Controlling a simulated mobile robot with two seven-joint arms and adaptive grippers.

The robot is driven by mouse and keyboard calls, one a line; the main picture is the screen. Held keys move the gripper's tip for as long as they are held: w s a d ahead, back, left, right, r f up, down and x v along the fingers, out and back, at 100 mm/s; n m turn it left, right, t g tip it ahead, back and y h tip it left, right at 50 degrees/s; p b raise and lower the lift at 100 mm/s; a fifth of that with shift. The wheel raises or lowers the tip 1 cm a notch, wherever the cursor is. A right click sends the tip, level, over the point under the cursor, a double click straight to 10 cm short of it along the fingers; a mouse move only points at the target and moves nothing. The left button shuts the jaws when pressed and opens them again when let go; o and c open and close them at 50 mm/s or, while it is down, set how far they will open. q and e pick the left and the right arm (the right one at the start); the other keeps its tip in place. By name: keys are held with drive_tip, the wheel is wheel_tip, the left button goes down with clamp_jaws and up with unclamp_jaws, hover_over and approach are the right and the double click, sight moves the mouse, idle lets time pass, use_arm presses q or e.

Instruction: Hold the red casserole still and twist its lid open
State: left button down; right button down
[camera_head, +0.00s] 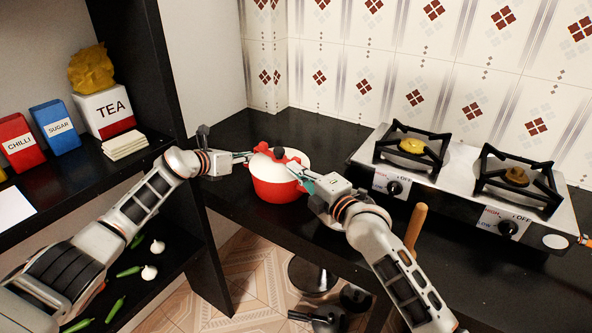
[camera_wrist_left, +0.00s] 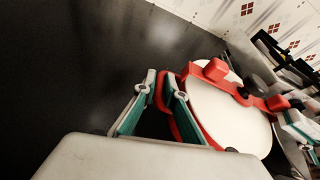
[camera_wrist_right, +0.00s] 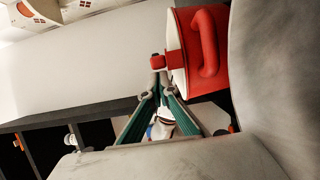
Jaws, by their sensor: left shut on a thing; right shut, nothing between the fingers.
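The red casserole (camera_head: 277,189) stands upright on the black counter. Its cream lid (camera_head: 295,160) has a black knob (camera_head: 279,153) and a red bar across the top. In the left wrist view the lid (camera_wrist_left: 225,115) and red bar (camera_wrist_left: 243,97) lie right of the fingers. My left gripper (camera_head: 247,157) is shut on the casserole's left side handle (camera_wrist_left: 164,98). My right gripper (camera_head: 293,169) is shut and empty at the right rim. In the right wrist view its closed tips (camera_wrist_right: 159,78) are just beside the bar's red end block (camera_wrist_right: 158,61); contact is unclear. A red loop handle (camera_wrist_right: 208,45) is nearby.
A two-burner stove (camera_head: 455,170) stands right of the casserole. A wooden handle (camera_head: 415,226) rises near the counter's front edge. A dark shelf with a TEA box (camera_head: 104,110) and other boxes is at left. The counter behind the casserole is clear.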

drive_tip(key=shift+w+d, duration=0.6)
drive_tip(key=shift+d, duration=0.15)
drive_tip(key=shift+s+a, duration=0.4)
drive_tip(key=v, duration=0.3)
drive_tip(key=a+v, duration=0.1)
drive_tip(key=v, duration=0.3)
drive_tip(key=s+v, duration=0.1)
drive_tip(key=v, duration=0.3)
drive_tip(key=shift+a, duration=0.25)
